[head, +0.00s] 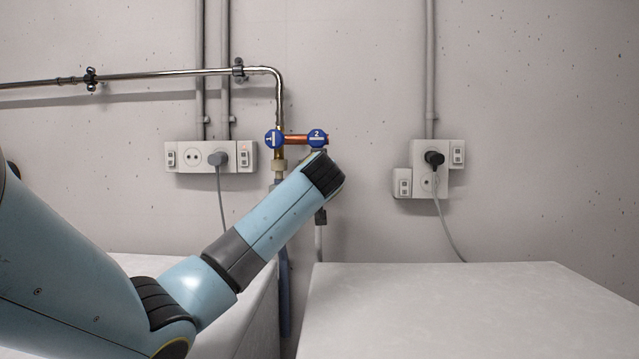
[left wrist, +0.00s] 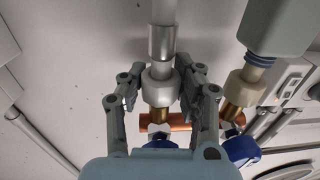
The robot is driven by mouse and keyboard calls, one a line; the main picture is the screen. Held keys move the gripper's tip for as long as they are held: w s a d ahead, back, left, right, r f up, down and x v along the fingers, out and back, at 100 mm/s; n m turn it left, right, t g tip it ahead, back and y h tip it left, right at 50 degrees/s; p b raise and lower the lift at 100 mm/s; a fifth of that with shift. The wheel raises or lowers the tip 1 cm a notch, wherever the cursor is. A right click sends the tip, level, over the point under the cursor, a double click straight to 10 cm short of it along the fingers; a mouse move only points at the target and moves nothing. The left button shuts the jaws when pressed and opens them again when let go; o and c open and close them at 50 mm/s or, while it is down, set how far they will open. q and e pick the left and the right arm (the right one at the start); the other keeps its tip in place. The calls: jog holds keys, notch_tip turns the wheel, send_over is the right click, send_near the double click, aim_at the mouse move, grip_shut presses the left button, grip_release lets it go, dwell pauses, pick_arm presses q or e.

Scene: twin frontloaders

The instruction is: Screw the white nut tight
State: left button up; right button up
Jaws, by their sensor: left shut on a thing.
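The white nut (left wrist: 157,90) sits at the end of a grey hose with a metal sleeve (left wrist: 162,42), in line with a brass fitting (left wrist: 161,116). My left gripper (left wrist: 165,80) is shut on this nut, one finger on each side of it. In the head view my left wrist covers the nut and gripper, just below the blue valve marked 2 (head: 317,138). My right gripper is in neither view.
Close by, a second pale nut (head: 279,165) with a blue hose hangs under the blue valve marked 1 (head: 274,139). A copper pipe (head: 298,140) joins the valves. Wall sockets (head: 190,157) flank them. White-topped machines (head: 480,310) stand below.

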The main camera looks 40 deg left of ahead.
pick_arm(q)
jog(key=shift+w+f+n+g+y+b, duration=0.1)
jog(key=shift+f+n+g+y+b, duration=0.15)
jog(key=shift+n+g+y+b, duration=0.5)
jog(key=shift+a+r+n+g+y+b, duration=0.1)
jog(key=shift+r+n+g+y+b, duration=0.2)
jog(key=shift+g, duration=0.25)
jog(key=o, duration=1)
jog(key=shift+s+a, duration=0.15)
jog(key=shift+s, duration=0.1)
jog(key=shift+o, duration=0.2)
